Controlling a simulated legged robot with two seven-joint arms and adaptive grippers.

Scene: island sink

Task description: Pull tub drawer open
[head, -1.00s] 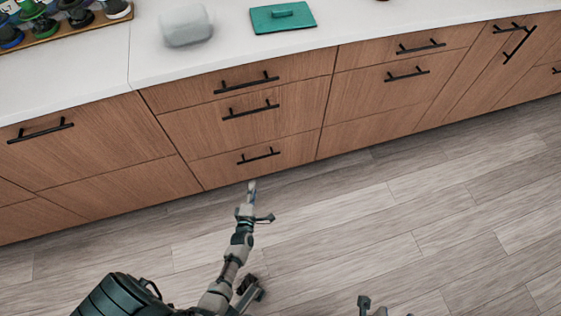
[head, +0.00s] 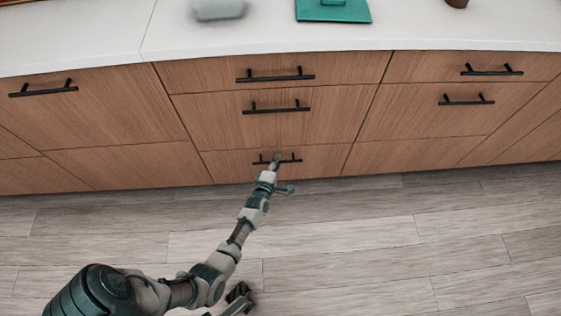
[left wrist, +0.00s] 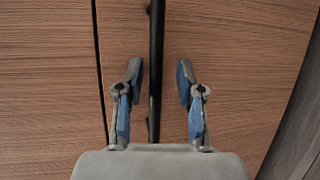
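A wooden bottom drawer (head: 325,160) sits lowest in a stack of three and looks shut, its front flush with the cabinet. Its black bar handle (head: 292,160) is partly hidden by my left gripper (head: 277,160). In the left wrist view the handle (left wrist: 156,60) runs upright between the two fingers of my left gripper (left wrist: 158,85). The fingers are apart, with gaps on both sides, and the handle lies closer to the left finger. I cannot tell whether the bar is fully between the fingertips in depth.
Two more drawers with black handles (head: 276,75) (head: 277,107) are above. A white counter (head: 270,38) holds a teal lidded item (head: 335,10) and a pale blurred object (head: 218,10). The wood floor (head: 360,240) in front is clear.

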